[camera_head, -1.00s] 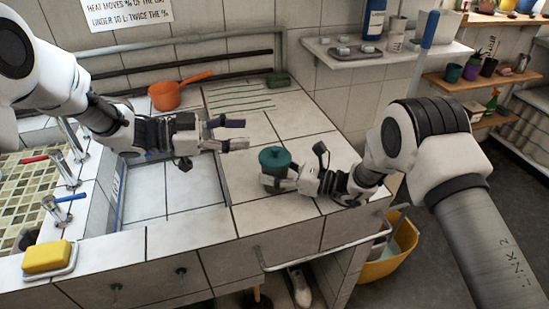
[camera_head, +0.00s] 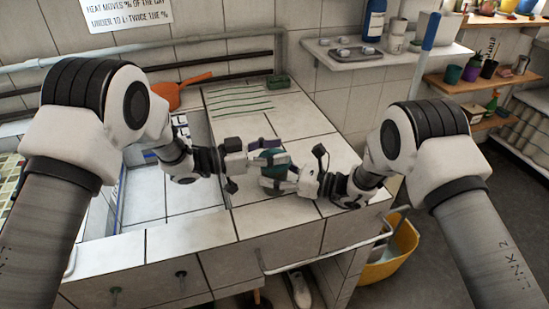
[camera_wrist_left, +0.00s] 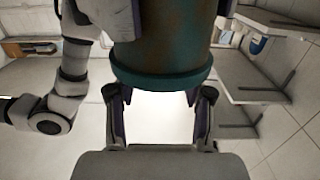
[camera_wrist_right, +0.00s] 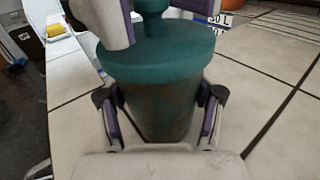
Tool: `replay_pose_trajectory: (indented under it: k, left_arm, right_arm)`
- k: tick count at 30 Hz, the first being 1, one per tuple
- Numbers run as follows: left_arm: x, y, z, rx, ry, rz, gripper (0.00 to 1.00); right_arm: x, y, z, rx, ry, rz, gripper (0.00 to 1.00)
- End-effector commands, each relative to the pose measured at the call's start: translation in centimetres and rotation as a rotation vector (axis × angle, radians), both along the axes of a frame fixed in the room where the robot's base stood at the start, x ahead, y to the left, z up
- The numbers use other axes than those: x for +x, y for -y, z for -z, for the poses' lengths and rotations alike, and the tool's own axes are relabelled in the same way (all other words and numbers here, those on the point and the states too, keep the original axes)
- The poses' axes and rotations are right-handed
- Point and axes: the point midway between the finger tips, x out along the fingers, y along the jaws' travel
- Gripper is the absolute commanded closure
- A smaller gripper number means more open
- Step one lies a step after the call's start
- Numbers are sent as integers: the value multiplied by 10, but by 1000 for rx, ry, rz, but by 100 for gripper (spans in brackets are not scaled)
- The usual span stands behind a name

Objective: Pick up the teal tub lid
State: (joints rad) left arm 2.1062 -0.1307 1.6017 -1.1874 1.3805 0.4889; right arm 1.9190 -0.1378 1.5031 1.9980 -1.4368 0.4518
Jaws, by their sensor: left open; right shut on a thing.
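The teal tub lid (camera_head: 274,158) sits on the tub (camera_wrist_right: 155,105), a darker, stained body standing on the tiled counter. My right gripper (camera_head: 277,181) is shut on the tub body below the lid; its fingers flank the body in the right wrist view. My left gripper (camera_head: 268,150) is open at the lid. In the right wrist view its fingers stand on either side of the lid's knob (camera_wrist_right: 152,8), just above the lid (camera_wrist_right: 155,60). The left wrist view shows the lid's rim (camera_wrist_left: 160,75) close up; the knob cannot be made out there.
The sink basin (camera_head: 150,200) lies left of the tub. An orange pan (camera_head: 170,92) and a green sponge (camera_head: 278,81) are at the back. A rail (camera_head: 325,253) runs along the counter's front edge.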

Motion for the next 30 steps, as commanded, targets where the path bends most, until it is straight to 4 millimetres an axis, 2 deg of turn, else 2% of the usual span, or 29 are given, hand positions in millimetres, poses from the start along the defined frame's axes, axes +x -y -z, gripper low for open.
replay_pose_trajectory:
  k: [4, 8, 9, 20, 23, 30]
  left_arm:
    - [0, -1, 0, 0, 0, -1, 49]
    - [0, -1, 0, 0, 0, -1, 95]
    - [0, -1, 0, 0, 0, -1, 100]
    - [0, -1, -4, -1, 1, -1, 100]
    - [0, -1, -17, 0, 3, 0, 100]
    - [0, -1, -75, -1, 4, -1, 100]
  right_arm:
    - [0, 0, 0, -1, -1, 0, 74]
    - [0, 0, 0, 0, -1, 0, 74]
    - [0, 0, 0, -1, -1, 0, 74]
    - [0, 0, 0, 0, 0, 0, 74]
    - [0, 0, 0, 0, 0, 0, 74]
    - [0, 0, 0, -1, -1, 0, 74]
